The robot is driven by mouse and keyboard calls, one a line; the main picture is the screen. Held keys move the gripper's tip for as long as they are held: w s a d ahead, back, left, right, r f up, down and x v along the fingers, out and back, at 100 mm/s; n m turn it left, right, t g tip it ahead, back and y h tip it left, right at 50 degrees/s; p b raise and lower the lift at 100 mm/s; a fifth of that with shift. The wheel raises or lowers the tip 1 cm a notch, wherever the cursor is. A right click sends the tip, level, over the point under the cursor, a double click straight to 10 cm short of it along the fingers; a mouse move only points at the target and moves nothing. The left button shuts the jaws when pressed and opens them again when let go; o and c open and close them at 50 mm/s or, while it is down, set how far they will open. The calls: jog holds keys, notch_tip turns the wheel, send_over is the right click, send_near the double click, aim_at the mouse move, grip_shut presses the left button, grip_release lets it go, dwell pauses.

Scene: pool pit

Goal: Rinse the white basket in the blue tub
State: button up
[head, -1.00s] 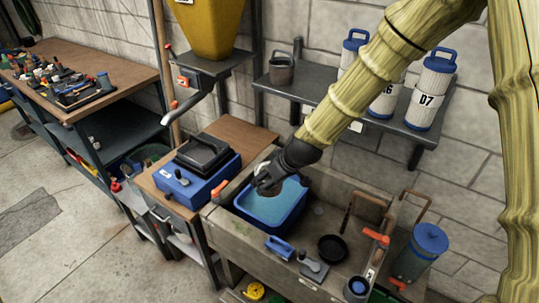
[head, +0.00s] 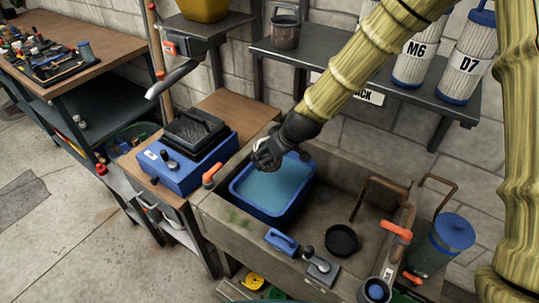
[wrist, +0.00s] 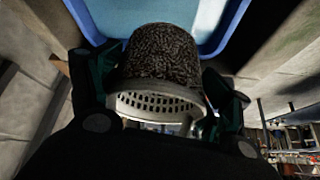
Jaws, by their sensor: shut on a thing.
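My gripper (head: 268,158) is shut on the white basket (wrist: 155,103). In the wrist view the basket sits between the two dark fingers, with a pale, slotted rim band nearest the camera and a dark, speckled body beyond it. In the head view only a small brownish part of the basket (head: 272,168) shows below the fingers. The blue tub (head: 245,203) stands in the sink with light blue water in it. The basket is at the tub's back left part in the head view. I cannot tell whether it touches the water. The tub's wall (wrist: 80,18) also shows in the wrist view.
A blue machine (head: 188,165) stands on the wooden bench at left. A shelf (head: 330,72) with a bucket and filter cartridges is behind the arm.

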jog(key=shift+f+b, duration=6.3)
jog(key=shift+f, duration=4.45)
jog(key=shift+s+f, duration=0.15)
jog(key=shift+f, duration=0.1)
jog(key=shift+s+f, duration=0.2)
jog(key=shift+f, duration=0.05)
jog(key=shift+w+r, duration=0.1)
jog(key=shift+r, duration=0.2)
jog(key=shift+w, duration=0.15)
jog(key=shift+f, duration=0.2)
jog(key=shift+r, duration=0.1)
